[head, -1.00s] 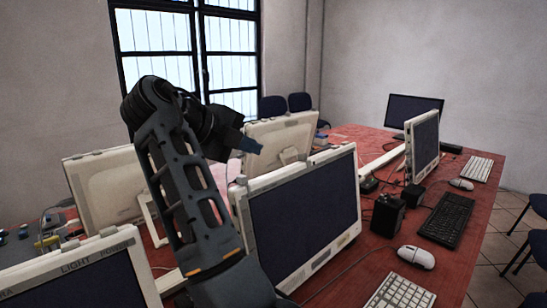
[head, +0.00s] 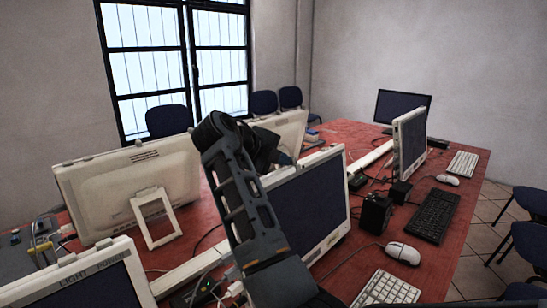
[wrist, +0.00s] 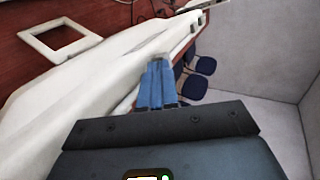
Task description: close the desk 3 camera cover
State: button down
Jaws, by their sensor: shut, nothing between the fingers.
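My gripper (wrist: 157,88) shows its blue fingers pressed together, with nothing between them. In the wrist view the fingertips are close to the edge of a white monitor (wrist: 85,75); I cannot tell whether they touch it. In the head view a sliver of blue finger shows beside a white monitor (head: 293,128) at the back middle, seen from behind, and my arm hides part of that monitor. I cannot make out a camera cover for certain, nor which monitor belongs to desk 3.
A back-turned monitor (head: 125,185) stands at left, a screen-side monitor (head: 310,205) in the middle and another (head: 410,145) at right. A black box (head: 376,214), keyboard (head: 436,217) and mouse (head: 403,253) lie on the red table (head: 455,245). Cables run between monitors.

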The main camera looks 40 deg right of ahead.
dwell(0.3)
jog(key=shift+d+f+b, duration=0.2)
jog(key=shift+d+b, duration=0.75)
jog(key=shift+b, duration=0.1)
jog(key=shift+d+b, duration=0.3)
jog(key=shift+d, duration=0.1)
jog(key=shift+d+r, duration=0.2)
